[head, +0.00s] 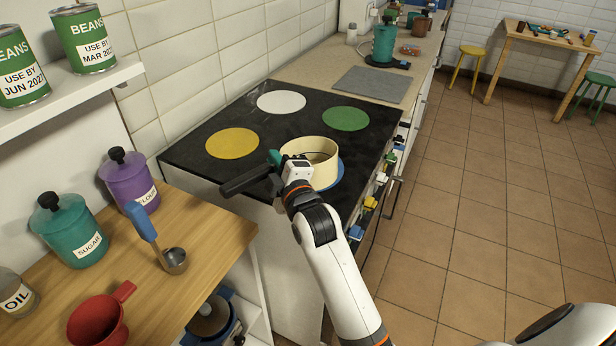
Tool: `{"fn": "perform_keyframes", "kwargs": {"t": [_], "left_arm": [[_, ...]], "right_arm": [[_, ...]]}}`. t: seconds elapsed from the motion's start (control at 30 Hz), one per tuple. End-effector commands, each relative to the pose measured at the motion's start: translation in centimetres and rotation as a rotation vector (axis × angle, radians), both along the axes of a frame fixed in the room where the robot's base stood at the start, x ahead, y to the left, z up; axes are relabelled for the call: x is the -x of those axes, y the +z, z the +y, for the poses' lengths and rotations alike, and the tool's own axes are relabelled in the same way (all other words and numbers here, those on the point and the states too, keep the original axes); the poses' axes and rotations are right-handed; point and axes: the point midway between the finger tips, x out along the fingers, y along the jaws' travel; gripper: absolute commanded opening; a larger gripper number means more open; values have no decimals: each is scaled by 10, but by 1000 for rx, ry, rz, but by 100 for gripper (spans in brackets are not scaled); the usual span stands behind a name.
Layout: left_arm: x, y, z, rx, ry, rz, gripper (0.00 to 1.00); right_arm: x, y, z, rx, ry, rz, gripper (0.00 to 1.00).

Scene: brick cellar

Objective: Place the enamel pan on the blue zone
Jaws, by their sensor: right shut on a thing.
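The cream enamel pan (318,149) is at the front right of the black hob, over the blue zone (338,174). Only a blue crescent shows at the pan's right and front edge; the pan and my gripper hide the rest. I cannot tell whether the pan's base touches the hob. My right gripper (281,173) is shut on the pan at its near left side, where a dark handle (243,181) sticks out to the left. The fingertips are partly hidden. My left gripper is not in view.
The hob (272,130) also bears yellow (232,143), white (281,102) and green (345,118) zones, all empty. A wooden counter (205,226) at left holds jars, a metal ladle (172,260) and a red pot (100,320). Coloured knobs (370,203) line the hob's front.

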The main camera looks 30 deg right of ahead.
Motion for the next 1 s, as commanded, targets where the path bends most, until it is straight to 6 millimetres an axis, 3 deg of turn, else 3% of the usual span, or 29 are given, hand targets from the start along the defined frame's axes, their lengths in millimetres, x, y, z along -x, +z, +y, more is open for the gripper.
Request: {"fn": "perform_keyframes", "kwargs": {"t": [0.03,0.1,0.23,0.33,0.6,1.0], "left_arm": [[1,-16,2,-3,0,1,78],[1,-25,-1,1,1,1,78],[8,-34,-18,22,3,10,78],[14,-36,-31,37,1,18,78],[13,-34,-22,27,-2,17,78],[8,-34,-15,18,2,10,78]], "right_arm": [[-21,6,-2,-7,-3,-47,0],[-41,19,-3,-18,-4,-89,0],[-66,39,-3,-33,-3,-142,0],[-74,44,-3,-41,-2,-158,0],[-76,1,-3,-43,-3,-160,0],[-76,-44,-4,-42,-2,-161,0]]}}
